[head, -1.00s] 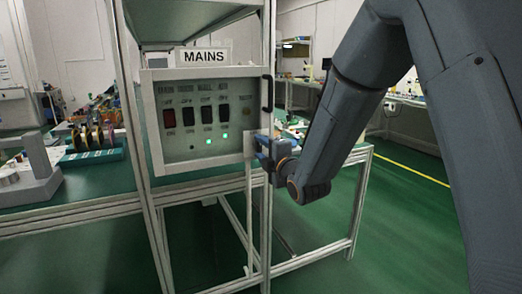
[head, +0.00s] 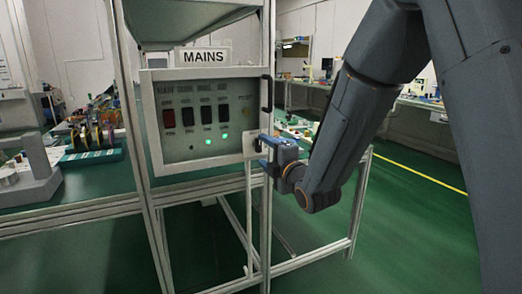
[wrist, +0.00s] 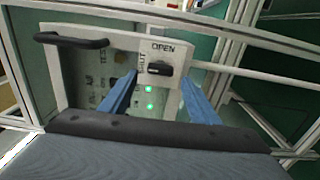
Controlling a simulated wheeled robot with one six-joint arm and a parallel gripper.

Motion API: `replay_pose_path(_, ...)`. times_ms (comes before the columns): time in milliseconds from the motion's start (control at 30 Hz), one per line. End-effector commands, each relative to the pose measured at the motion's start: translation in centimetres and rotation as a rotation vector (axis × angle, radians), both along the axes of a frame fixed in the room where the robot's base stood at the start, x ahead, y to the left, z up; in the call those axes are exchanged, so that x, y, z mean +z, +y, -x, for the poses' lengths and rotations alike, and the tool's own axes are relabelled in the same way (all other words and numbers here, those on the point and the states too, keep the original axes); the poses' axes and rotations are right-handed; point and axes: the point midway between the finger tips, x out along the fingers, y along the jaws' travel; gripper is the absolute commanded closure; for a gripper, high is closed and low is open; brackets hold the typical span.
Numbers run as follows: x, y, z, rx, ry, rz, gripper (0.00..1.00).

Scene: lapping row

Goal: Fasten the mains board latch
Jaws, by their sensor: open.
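The mains board (head: 202,112) is a pale box with dark switches under a MAINS sign. Its latch is a black knob (wrist: 159,68) on a pale plate (wrist: 172,84) marked OPEN and SHUT; the plate also shows in the head view (head: 250,146). In the wrist view the knob lies roughly crosswise, a pale mark at its left end by the word SHUT. My gripper (wrist: 159,78) is open, its blue fingers either side of the knob with gaps. It also shows at the board's right edge in the head view (head: 264,150). Finger contact is not visible.
A black door handle (wrist: 72,40) is near the latch. Metal frame posts (head: 266,215) stand close by the gripper. A green bench (head: 95,185) with spools and a grey fixture (head: 30,170) is at left. Green floor (head: 410,230) is open at right.

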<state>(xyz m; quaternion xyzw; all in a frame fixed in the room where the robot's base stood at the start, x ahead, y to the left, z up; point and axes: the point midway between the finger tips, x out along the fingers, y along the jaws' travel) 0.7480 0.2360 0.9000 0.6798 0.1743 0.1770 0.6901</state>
Motion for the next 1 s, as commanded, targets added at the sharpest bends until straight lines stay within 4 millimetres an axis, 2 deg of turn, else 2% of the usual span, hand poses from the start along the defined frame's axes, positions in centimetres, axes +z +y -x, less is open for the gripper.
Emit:
replay_pose_path(100, 0.0, -1.0, 1.8, -0.001, 0.001, 0.000, 0.44)
replay_pose_path(300, 0.0, -2.0, 3.6, 0.001, 0.000, 0.001, 0.44)
replay_pose_path(733, -0.2, -2.2, 4.0, -0.003, 0.016, -0.003, 0.44)
replay_pose_path(867, -1.0, -3.0, 4.2, -0.037, 0.127, -0.037, 0.44)
replay_pose_path(1000, -3.2, -4.9, 5.5, -0.133, 0.373, -0.125, 0.44)
